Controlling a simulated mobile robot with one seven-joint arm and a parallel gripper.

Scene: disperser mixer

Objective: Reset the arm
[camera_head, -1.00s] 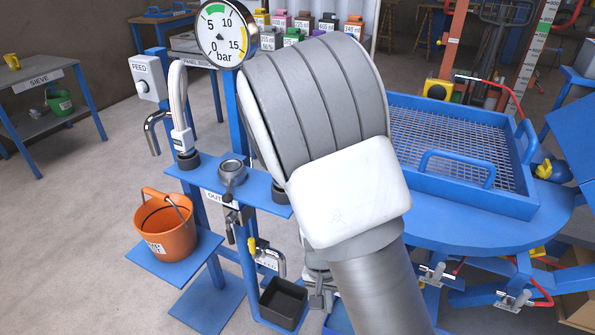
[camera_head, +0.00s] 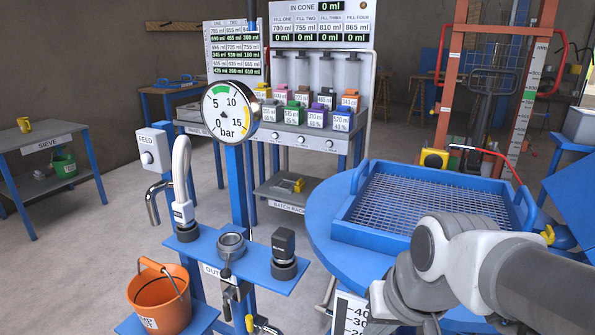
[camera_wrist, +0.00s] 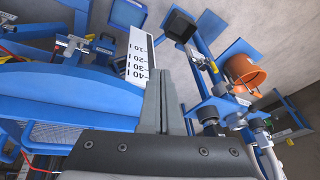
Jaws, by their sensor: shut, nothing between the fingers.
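My gripper (camera_wrist: 155,80) shows in the wrist view with its two grey fingers together and nothing between them. It points past a white scale with black marks (camera_wrist: 139,55) and the edge of the blue round table. Whether the fingers touch anything is not clear, but they look apart from the scale. In the head view my grey and white arm is at the lower right, over the front of the blue table (camera_head: 330,225). The gripper itself is out of that view.
A blue stand carries a pressure gauge (camera_head: 231,111), a curved pipe, a black knob (camera_head: 284,245) and an orange bucket (camera_head: 160,299). The bucket also shows in the wrist view (camera_wrist: 244,70). A blue mesh tray (camera_head: 430,205) sits on the table. Open floor lies left.

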